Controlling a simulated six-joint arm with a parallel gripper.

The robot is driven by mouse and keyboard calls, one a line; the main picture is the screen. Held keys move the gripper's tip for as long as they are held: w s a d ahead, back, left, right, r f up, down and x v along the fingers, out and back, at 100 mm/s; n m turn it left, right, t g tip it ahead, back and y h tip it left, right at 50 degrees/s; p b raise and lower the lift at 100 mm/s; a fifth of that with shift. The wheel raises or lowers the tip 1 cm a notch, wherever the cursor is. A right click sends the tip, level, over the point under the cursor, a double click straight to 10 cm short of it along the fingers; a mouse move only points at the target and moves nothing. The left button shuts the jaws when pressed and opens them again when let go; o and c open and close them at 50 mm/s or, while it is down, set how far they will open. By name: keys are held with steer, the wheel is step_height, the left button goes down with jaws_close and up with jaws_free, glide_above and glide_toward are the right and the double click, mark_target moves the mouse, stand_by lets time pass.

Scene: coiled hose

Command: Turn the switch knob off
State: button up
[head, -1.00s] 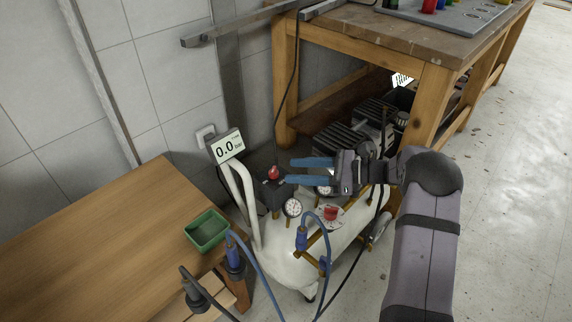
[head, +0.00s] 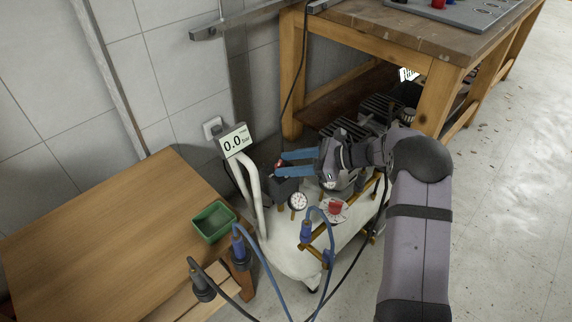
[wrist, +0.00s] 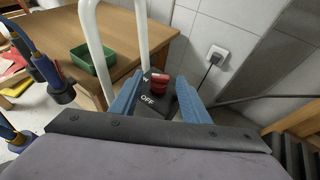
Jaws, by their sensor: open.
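The switch knob (wrist: 159,80) is red, with a pale mark on its top. It sits on a dark switch box (wrist: 154,103) that carries the word OFF. In the head view the box (head: 284,191) stands on the white compressor tank (head: 290,258), and the knob (head: 279,164) is partly hidden by the fingers. My gripper (head: 280,162) is open, its two blue fingers pointing left at the knob. In the wrist view the fingers of my gripper (wrist: 158,92) stand on either side of the knob. I cannot tell whether they touch it.
A display (head: 235,141) reads 0.0 bar beside the tank's white handle (head: 250,190). A gauge (head: 298,201), a red round knob (head: 336,207) and blue hoses (head: 262,267) are close by. A wooden table (head: 110,220) with a green tray (head: 213,237) stands left, a workbench (head: 440,40) behind.

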steer(key=shift+w+a+f, duration=0.1)
steer(key=shift+a+f, duration=0.1)
steer(key=shift+a, duration=0.25)
steer(key=c, duration=1.1)
steer(key=shift+o, duration=0.2)
